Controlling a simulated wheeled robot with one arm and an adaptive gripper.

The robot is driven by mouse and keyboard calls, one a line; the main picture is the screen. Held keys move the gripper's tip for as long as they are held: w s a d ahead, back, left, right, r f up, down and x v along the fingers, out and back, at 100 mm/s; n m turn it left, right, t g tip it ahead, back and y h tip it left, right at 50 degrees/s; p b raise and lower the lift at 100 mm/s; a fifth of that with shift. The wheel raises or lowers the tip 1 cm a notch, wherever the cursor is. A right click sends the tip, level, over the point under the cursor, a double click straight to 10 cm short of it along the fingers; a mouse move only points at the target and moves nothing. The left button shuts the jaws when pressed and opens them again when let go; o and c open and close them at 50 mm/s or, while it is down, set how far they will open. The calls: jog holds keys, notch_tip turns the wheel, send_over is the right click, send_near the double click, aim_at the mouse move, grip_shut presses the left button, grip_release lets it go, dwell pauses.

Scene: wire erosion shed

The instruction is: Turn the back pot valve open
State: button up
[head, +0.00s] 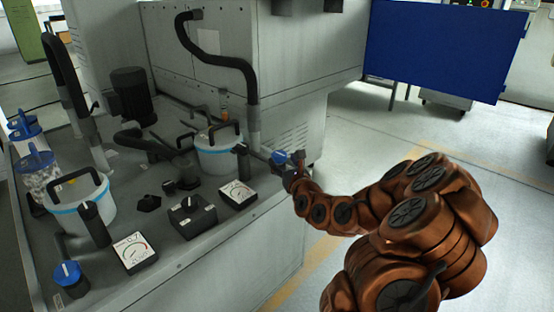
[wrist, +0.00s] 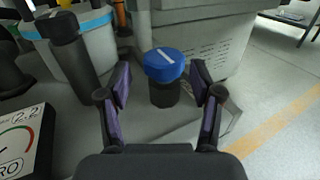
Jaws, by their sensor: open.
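The back pot valve has a round blue knob (head: 279,157) beside the back white pot (head: 219,150) at the bench's right end. In the wrist view the blue knob (wrist: 164,64) sits on a dark stem and has a white line across its top, running slightly diagonally. My gripper (wrist: 162,86) is open, with one finger to the left of the knob and one to the right, both apart from it. In the head view my gripper (head: 293,166) is right at the knob and partly hides the valve.
A second blue knob (head: 67,272) stands at the bench's front left, near the front white pot (head: 80,203). Gauges (head: 237,194) and a switch box (head: 192,216) lie between. In the wrist view a dark cylinder (wrist: 68,55) stands left of my gripper. Open floor lies right.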

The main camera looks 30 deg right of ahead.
aim_at(277, 151)
jog(key=shift+d+f, duration=0.25)
jog(key=shift+f, duration=0.05)
jog(key=shift+b+x, duration=0.75)
jog(key=shift+x, duration=3.05)
jog(key=shift+f, duration=0.1)
jog(key=c, duration=1)
